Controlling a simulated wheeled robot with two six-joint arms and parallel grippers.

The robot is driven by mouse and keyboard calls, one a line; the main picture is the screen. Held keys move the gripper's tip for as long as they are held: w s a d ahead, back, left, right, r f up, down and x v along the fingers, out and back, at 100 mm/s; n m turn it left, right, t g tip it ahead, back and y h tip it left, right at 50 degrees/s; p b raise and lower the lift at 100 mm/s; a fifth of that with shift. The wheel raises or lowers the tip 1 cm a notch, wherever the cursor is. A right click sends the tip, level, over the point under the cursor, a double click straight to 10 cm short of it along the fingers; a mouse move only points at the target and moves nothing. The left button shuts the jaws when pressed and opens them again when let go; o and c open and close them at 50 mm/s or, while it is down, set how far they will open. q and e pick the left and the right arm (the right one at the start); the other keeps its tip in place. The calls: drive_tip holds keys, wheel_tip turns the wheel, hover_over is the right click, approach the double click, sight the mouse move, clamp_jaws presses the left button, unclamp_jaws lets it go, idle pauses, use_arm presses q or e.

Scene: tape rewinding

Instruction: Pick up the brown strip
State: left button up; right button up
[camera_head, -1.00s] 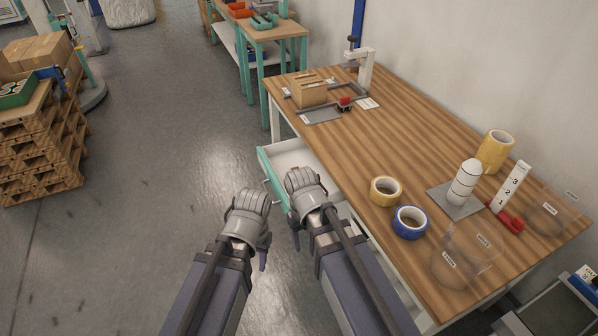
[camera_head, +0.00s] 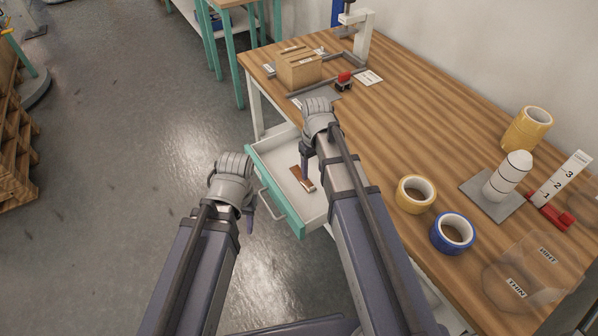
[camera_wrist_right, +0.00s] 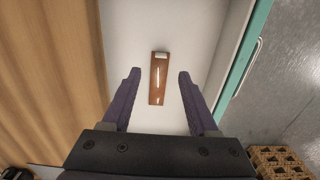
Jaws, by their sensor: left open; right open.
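The brown strip (camera_head: 303,180) lies flat in the open white drawer with a teal front (camera_head: 274,200). In the right wrist view the strip (camera_wrist_right: 158,82) lies on the drawer floor (camera_wrist_right: 184,30), lengthwise between the two fingers and ahead of my palm. My right gripper (camera_wrist_right: 158,74) is open, with one finger on each side of the strip and nothing held. In the head view my right gripper (camera_head: 306,172) is over the drawer beside the table edge. My left gripper (camera_head: 250,212) is open and empty, outside the drawer over the floor.
The wooden table (camera_head: 400,120) borders the drawer on the right. On it are a yellow tape roll (camera_head: 415,194), a blue tape roll (camera_head: 452,233), a taller yellow roll (camera_head: 526,130), a white spindle (camera_head: 507,176), clear bins (camera_head: 530,270) and a cardboard box (camera_head: 299,70).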

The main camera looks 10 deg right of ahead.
sight(313, 187)
drive_tip(key=shift+w+f+b, duration=0.1)
drive_tip(key=shift+f+b, duration=1.2)
drive_tip(key=shift+b, duration=0.05)
drive_tip(key=f+b, duration=0.5)
drive_tip(key=shift+s+f, duration=0.15)
drive_tip(key=shift+s, duration=0.1)
drive_tip(key=shift+c, duration=0.3)
clamp_jaws()
